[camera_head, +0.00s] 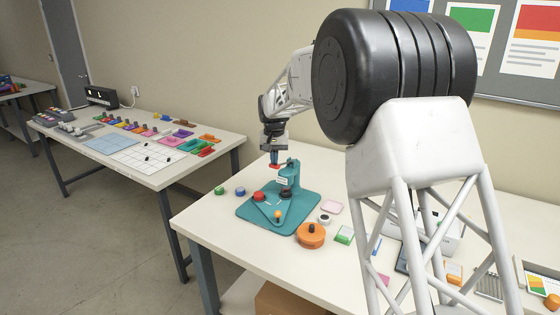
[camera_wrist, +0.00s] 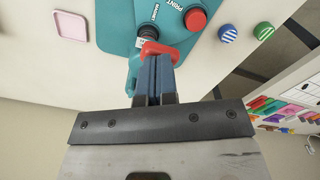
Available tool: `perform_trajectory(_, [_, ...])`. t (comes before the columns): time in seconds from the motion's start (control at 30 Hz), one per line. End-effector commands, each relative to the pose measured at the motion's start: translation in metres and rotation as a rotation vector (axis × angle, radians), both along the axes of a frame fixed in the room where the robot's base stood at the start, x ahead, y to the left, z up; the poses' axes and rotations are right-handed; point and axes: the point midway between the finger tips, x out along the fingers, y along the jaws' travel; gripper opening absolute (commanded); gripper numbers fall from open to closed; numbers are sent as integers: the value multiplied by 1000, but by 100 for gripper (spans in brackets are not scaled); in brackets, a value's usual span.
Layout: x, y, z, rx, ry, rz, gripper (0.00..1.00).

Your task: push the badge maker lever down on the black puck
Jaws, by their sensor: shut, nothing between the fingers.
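The badge maker is a teal press (camera_head: 288,178) on a teal base plate (camera_head: 250,213) on the near table. Its red lever handle (camera_head: 274,166) is raised at the top and also shows in the wrist view (camera_wrist: 155,49). My gripper (camera_head: 273,156) is shut and empty, pointing down right at the red handle. In the wrist view its blue fingertips (camera_wrist: 156,62) overlap the handle; I cannot tell if they touch. A black puck-like cylinder (camera_wrist: 155,29) shows beside the lever, by the word MAGNET. A red puck (camera_wrist: 195,18) sits by the word PRINT.
A green puck (camera_head: 219,190) and a blue puck (camera_head: 240,191) lie left of the base. An orange round container (camera_head: 311,235) stands at its front right, with a pink tray (camera_head: 331,207) behind. Another table (camera_head: 150,180) with colourful pieces stands at the left.

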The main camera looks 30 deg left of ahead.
Motion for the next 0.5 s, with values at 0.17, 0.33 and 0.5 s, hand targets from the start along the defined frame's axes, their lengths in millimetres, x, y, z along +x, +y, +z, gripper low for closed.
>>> perform_trajectory(0.17, [0, 0, -6, -1, 1, 0, 0])
perform_trajectory(0.33, [0, 0, -12, 0, 0, 0, 0])
perform_trajectory(0.5, [0, 0, -19, 0, 0, 0, 0])
